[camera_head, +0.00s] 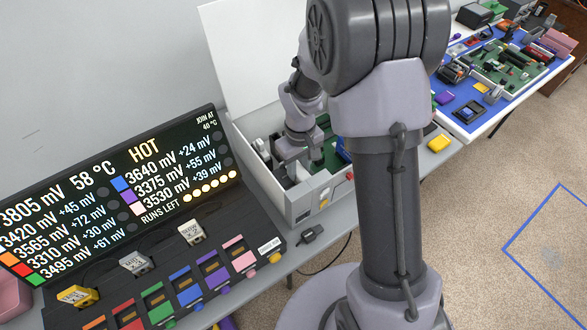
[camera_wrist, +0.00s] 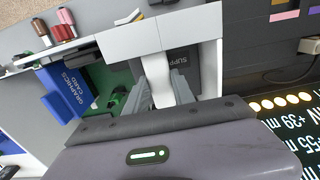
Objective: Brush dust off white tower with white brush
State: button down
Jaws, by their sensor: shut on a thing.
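The white tower (camera_head: 300,205) is an open case lying with its lid raised, left of my arm in the head view. Its pale wall (camera_wrist: 207,22) shows at the top of the wrist view. My gripper (camera_head: 308,158) is inside the opening, pointing down. In the wrist view my gripper (camera_wrist: 168,88) is shut on a slim white piece, the white brush (camera_wrist: 179,86), which extends towards the tower's wall. Where the brush's far end touches is hard to tell against the white wall. No dust can be made out.
Inside the tower are a blue graphics card (camera_wrist: 72,88) and a dark power supply (camera_wrist: 185,60). A black display panel (camera_head: 110,190) with coloured modules stands left. A blue-topped bench (camera_head: 475,95) with parts is at the upper right. The floor at right is clear.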

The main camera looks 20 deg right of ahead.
jog(key=shift+w+d, duration=0.1)
jog(key=shift+d, duration=0.2)
jog(key=shift+r, duration=0.1)
jog(key=shift+s+a+r+p, duration=0.25)
jog(key=shift+a+r+p, duration=0.5)
jog(key=shift+a+r, duration=0.25)
notch_tip(320, 180, up, 12)
jog(key=p, duration=0.9)
jog(key=shift+f, duration=0.1)
